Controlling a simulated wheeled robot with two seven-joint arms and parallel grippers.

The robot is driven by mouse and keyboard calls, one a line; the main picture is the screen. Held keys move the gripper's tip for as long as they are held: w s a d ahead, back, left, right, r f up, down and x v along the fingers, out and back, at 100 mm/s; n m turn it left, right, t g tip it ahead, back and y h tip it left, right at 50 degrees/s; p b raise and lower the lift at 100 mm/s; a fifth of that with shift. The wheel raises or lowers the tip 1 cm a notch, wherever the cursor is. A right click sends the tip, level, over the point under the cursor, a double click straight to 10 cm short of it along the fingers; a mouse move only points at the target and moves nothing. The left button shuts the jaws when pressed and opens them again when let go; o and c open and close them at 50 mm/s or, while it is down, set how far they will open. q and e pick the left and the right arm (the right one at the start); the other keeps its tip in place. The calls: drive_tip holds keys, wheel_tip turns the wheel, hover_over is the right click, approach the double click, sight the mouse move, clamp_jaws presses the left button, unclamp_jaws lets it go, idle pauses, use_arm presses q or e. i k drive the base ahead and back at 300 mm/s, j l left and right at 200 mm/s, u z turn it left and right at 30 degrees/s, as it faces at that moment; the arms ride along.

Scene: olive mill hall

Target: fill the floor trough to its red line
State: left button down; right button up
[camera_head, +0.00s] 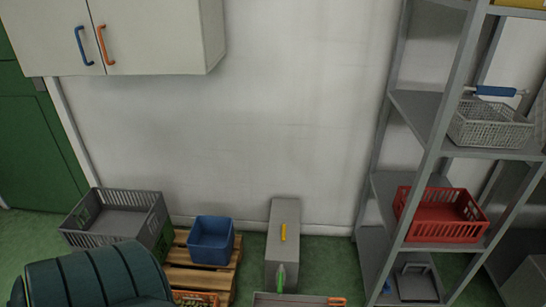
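No object in the head view is clearly a floor trough, and no red fill line shows. A grey open tray-like thing (270,299) with an orange end on its right side is cut off by the bottom edge; I cannot tell whether it is the trough. Behind it stands a long grey box (284,213) with a yellow handle (283,232) on top. A small upright green piece (280,278) shows at its front end; whether it is attached is unclear. Neither of my grippers is in view.
A grey crate (154,235) and blue bin (211,241) stand left, the bin on a wooden pallet (214,279). A dark green ribbed object (92,279) fills the lower left. Right, a metal shelf (428,115) holds a wire basket (488,128) and red crate (440,232). A cabinet (155,40) hangs above.

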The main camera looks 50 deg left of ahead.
sight(279, 291)
drive_tip(key=u, duration=1.3)
